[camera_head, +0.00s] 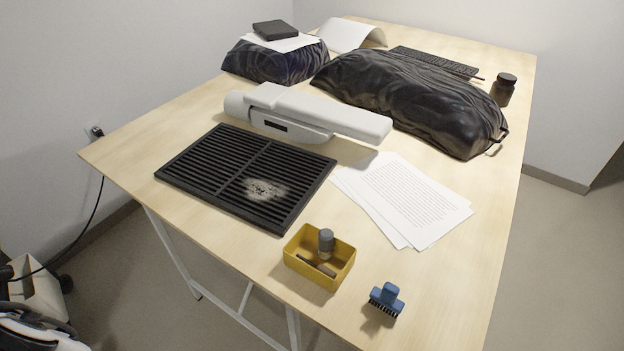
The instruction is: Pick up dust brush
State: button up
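The dust brush (387,299) is small and blue, with a stubby handle on top and dark bristles along its lower edge. It sits on the light wooden table (440,290) near the front edge, to the right of a yellow box. Nothing touches it or covers it. My gripper cannot be made out in the view. White and dark parts at the lower left corner may belong to my own body.
The yellow box (305,278) holds a grey-capped item and a dark tool. Behind are a black grille (210,178) with a pale dusty patch, papers (410,200), a white device (310,112), dark covered bundles (410,95) and a dark jar (503,90). Table right of the brush is clear.

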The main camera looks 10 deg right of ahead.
aim_at(387, 296)
jog(key=j+z, duration=0.2)
jog(key=z, duration=0.15)
jog(key=k+j+z, duration=0.1)
jog(key=z, duration=0.25)
jog(key=k+j+z, duration=0.15)
jog(key=z, duration=0.15)
